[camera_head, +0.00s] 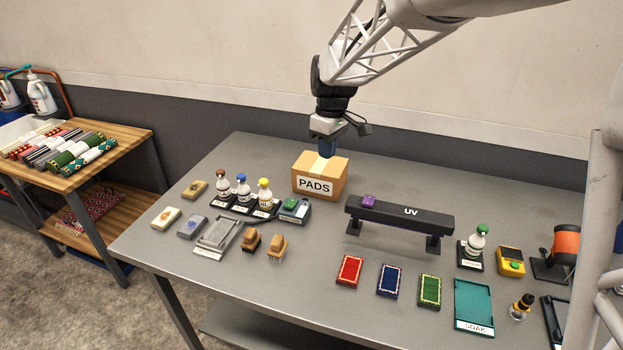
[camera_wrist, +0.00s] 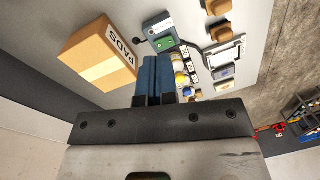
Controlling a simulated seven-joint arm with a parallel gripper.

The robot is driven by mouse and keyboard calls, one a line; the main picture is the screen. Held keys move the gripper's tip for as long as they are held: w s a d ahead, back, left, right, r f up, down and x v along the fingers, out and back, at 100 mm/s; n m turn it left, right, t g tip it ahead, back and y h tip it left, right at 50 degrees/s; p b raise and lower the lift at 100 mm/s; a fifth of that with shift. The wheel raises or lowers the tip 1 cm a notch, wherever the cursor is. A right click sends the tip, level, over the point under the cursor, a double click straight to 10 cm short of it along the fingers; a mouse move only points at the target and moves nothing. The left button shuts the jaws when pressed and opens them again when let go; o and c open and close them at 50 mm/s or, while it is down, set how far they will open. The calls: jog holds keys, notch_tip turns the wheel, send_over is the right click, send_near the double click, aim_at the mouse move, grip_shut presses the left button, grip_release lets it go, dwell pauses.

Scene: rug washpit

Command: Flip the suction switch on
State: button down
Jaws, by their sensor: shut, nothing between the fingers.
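A small blue-grey box with a green face (camera_head: 295,210) stands on the table between the PADS carton and the row of bottles. It looks like the suction switch unit, but its label is too small to read and I cannot tell the switch's position. It also shows in the wrist view (camera_wrist: 163,38), beyond my fingertips. My gripper (camera_head: 327,148) is shut and empty, pointing down above or just behind the PADS carton. In the wrist view its blue fingers (camera_wrist: 155,62) are together, apart from the box.
The PADS carton (camera_head: 320,178) stands close to my gripper. Several bottles (camera_head: 243,188) stand left of the green-faced box. A black UV bar (camera_head: 415,213) stands to the right. Two brown brushes (camera_head: 277,248) lie in front. Bare table lies between the carton and the UV bar.

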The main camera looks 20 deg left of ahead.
aim_at(290, 204)
jog(key=w+a+f+n, duration=0.2)
jog(key=a+f, duration=0.3)
jog(key=a, duration=0.6)
jog(key=shift+f+n+g, duration=0.15)
jog(key=shift+n+g, duration=0.15)
jog(key=shift+n, duration=0.1)
jog(key=f, duration=0.4)
jog(key=s+f, duration=0.1)
jog(key=f, duration=0.4)
jog(key=s+f, duration=0.1)
jog(key=f, duration=0.3)
jog(key=shift+s+f, duration=0.1)
jog(key=shift+f, duration=0.3)
jog(key=shift+s, duration=0.1)
jog(key=shift+f+t, duration=0.25)
jog(key=shift+t, duration=0.15)
jog(key=shift+w+r, duration=0.3)
jog(key=shift+w, duration=0.35)
